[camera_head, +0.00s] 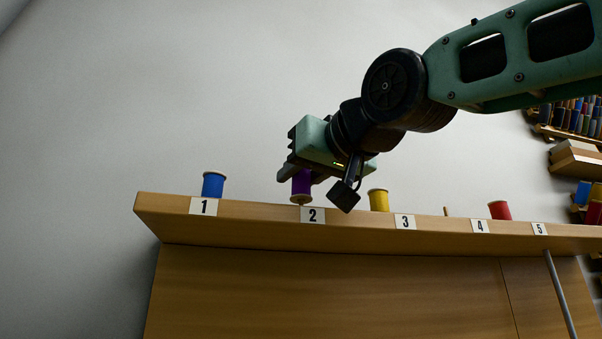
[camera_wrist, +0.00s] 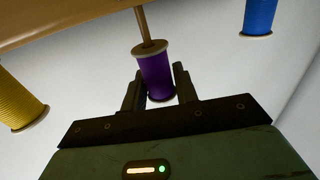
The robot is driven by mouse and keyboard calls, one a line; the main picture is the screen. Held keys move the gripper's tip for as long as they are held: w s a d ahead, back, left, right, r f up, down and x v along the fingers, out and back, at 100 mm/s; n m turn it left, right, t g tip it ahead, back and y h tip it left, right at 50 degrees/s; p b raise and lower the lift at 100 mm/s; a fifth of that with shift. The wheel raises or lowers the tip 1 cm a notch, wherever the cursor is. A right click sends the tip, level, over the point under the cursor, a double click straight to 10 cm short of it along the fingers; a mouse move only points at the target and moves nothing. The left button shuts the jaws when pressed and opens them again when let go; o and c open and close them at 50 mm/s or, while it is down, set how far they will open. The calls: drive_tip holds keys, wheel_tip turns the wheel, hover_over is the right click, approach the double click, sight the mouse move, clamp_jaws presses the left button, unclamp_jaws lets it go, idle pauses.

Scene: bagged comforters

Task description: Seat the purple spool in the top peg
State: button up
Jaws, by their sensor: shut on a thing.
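The purple spool (camera_head: 301,184) is between the fingers of my gripper (camera_head: 299,176), above the label 2 on the wooden ledge (camera_head: 262,212). In the wrist view the purple spool (camera_wrist: 155,72) stands between the two dark fingers of my gripper (camera_wrist: 160,75). A thin wooden peg (camera_wrist: 144,27) runs from the ledge to the spool's pale end, lined up with its middle. A length of bare peg shows between ledge and spool. I cannot tell whether the peg's tip is inside the spool.
A blue spool (camera_head: 213,185) stands at 1, a yellow spool (camera_head: 379,200) at 3 and a red spool (camera_head: 499,210) near 5. A bare peg (camera_head: 446,211) shows near 4. Shelves with spools stand at the far right. The wall behind is plain.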

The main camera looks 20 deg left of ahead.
drive_tip(key=shift+f+b, duration=1.35)
drive_tip(key=shift+f, duration=0.1)
idle(0.5)
drive_tip(key=o, duration=1.7)
drive_tip(key=shift+c, duration=0.2)
drive_tip(key=shift+s+d+r, duration=0.1)
drive_tip(key=shift+s+d+r+b, duration=0.1)
drive_tip(key=shift+s+d+r, duration=0.2)
drive_tip(key=shift+s+d, duration=0.25)
drive_tip(key=shift+s+d+r+b, duration=0.1)
drive_tip(key=shift+s+d+r, duration=0.2)
drive_tip(key=shift+s+d, duration=0.25)
drive_tip(key=shift+s+d+r+b, duration=0.1)
drive_tip(key=shift+s+d+r, duration=0.25)
drive_tip(key=shift+d, duration=0.35)
drive_tip(key=shift+s, duration=0.1)
drive_tip(key=b+v, duration=0.8)
drive_tip(key=v, duration=0.9)
drive_tip(key=shift+d, duration=0.25)
